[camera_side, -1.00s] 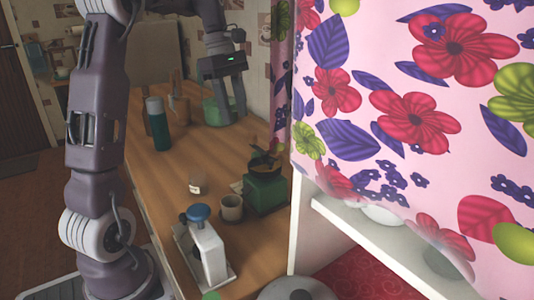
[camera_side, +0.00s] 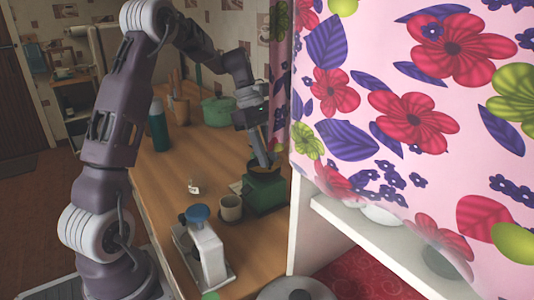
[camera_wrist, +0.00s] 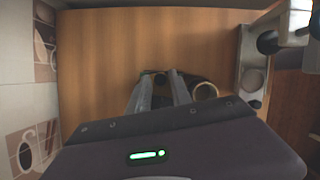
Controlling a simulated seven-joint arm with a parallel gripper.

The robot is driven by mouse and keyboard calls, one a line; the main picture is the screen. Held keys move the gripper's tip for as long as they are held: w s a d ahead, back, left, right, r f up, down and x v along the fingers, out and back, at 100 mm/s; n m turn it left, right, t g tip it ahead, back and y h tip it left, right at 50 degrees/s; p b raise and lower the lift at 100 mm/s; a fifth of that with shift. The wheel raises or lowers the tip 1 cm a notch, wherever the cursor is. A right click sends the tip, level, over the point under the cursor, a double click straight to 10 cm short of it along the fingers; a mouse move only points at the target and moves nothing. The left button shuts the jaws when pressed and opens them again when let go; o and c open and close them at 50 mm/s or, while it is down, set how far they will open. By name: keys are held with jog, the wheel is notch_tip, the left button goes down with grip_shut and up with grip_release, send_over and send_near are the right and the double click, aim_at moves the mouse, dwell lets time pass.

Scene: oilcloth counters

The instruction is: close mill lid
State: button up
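The mill (camera_side: 265,191) is a green box with a dark round top, standing on the wooden counter beside the partition. My gripper (camera_side: 265,163) points down at the top of the mill and covers much of it, so the lid's position is hidden. In the wrist view, my gripper (camera_wrist: 163,76) shows its two fingers with a gap between them, and a dark part of the mill (camera_wrist: 160,78) shows at the fingertips. I see nothing clearly held, and contact with the lid cannot be told.
A mug (camera_side: 230,208) stands close beside the mill. A white device with a blue knob (camera_side: 207,250) is in front. A small jar (camera_side: 194,187), a green bottle (camera_side: 158,125) and a green pot (camera_side: 218,111) stand farther back. A flowered curtain (camera_side: 400,100) hangs at right.

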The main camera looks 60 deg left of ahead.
grip_shut()
jog(key=m, duration=0.2)
jog(key=m+g, duration=0.1)
jog(key=m, duration=0.1)
jog(key=shift+s+a+g, duration=0.2)
jog(key=shift+s+g, duration=0.1)
jog(key=shift+s, duration=0.05)
jog(key=m, duration=0.1)
jog(key=m+g, duration=0.1)
jog(key=m, duration=0.1)
jog(key=shift+s+a+m, duration=0.3)
jog(key=m+g, duration=0.1)
jog(key=m, duration=0.1)
jog(key=a+m+y, duration=0.1)
jog(key=m, duration=0.1)
jog(key=shift+s+g, duration=0.2)
jog(key=shift+g, duration=0.2)
jog(key=shift+a+m+g+y, duration=0.2)
jog(key=shift+m+y, duration=0.2)
jog(key=shift+m, duration=0.8)
jog(key=shift+a+m+g+y, duration=0.2)
jog(key=shift+m+y, duration=0.2)
jog(key=shift+m, duration=0.8)
